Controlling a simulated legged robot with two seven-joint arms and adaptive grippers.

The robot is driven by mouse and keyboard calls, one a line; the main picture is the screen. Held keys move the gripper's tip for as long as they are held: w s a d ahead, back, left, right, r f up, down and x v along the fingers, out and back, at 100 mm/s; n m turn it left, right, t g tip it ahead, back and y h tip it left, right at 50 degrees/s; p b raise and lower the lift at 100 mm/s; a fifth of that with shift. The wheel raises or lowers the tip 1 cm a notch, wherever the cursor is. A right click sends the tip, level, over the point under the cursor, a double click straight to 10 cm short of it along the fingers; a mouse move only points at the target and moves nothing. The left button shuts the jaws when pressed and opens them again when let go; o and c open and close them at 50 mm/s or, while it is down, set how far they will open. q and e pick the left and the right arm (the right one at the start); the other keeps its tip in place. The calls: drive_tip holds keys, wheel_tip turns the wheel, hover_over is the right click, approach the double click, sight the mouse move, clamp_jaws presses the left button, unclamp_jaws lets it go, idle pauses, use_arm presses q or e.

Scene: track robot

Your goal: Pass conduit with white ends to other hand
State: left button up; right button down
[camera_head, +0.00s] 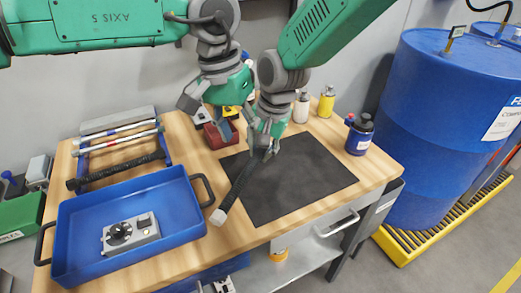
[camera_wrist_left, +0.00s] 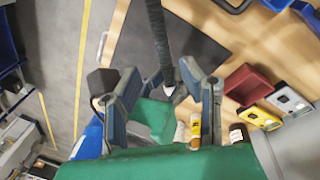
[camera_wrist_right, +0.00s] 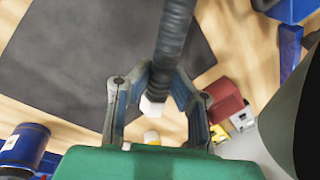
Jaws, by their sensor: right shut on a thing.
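A black ribbed conduit with white ends is held slanting above the dark mat; its lower white end (camera_head: 218,217) points toward the table's front edge. My right gripper (camera_head: 265,147) is shut on it near its upper part. In the right wrist view the conduit (camera_wrist_right: 174,30) runs between the closed fingertips, with a white end (camera_wrist_right: 152,107) behind them. My left gripper (camera_head: 210,118) is open, just left of the right gripper. In the left wrist view the conduit (camera_wrist_left: 157,35) passes near its spread fingers; I cannot tell whether they touch it.
A blue tray (camera_head: 75,213) holding a grey device (camera_head: 130,233) stands at left, with a rack of other conduits (camera_head: 118,150) behind it. A red bin (camera_head: 220,137), bottles (camera_head: 326,103) and a dark blue jar (camera_head: 360,134) stand behind and right. The mat (camera_head: 315,170) is clear.

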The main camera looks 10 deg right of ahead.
use_arm(q)
wheel_tip(320, 180, up, 8)
drive_tip(key=n+t, duration=0.1)
drive_tip(key=t, duration=0.2)
drive_tip(key=s+a+f+n+g+y, duration=0.2)
drive_tip(key=s+f+n+g, duration=0.15)
drive_tip(key=s+f, duration=0.7)
drive_tip(key=s+a+f+n+g+y, duration=0.1)
drive_tip(key=s+f+n+g+y, duration=0.2)
drive_tip(key=s+f, duration=0.7)
drive_tip(key=s+a+f+n+t, duration=0.1)
drive_tip(key=s+a+f+n, duration=0.35)
drive_tip(key=f, duration=0.35)
drive_tip(key=s+a+f+n+y, duration=0.1)
drive_tip(key=s+a+f+n, duration=0.3)
drive_tip(key=f, duration=0.4)
drive_tip(key=s+a+f+n+t, duration=0.1)
drive_tip(key=s+a+f+n, duration=0.2)
drive_tip(key=s+a+f, duration=0.35)
drive_tip(key=w+a+f+m+t+h, duration=0.2)
drive_tip(key=w+a+m+t, duration=0.2)
drive_tip(key=w+a+m, duration=0.4)
drive_tip(key=a+r+m+g+h, duration=0.1)
drive_tip(key=a+r+m+h, duration=0.1)
drive_tip(key=a+r+m, duration=0.2)
drive_tip(key=a, duration=0.3)
drive_tip(key=shift+s+a+r+m, duration=0.25)
drive_tip(key=shift+s+a+m, duration=0.05)
drive_tip(key=shift+s+a, duration=0.1)
drive_tip(key=shift+d, duration=0.1)
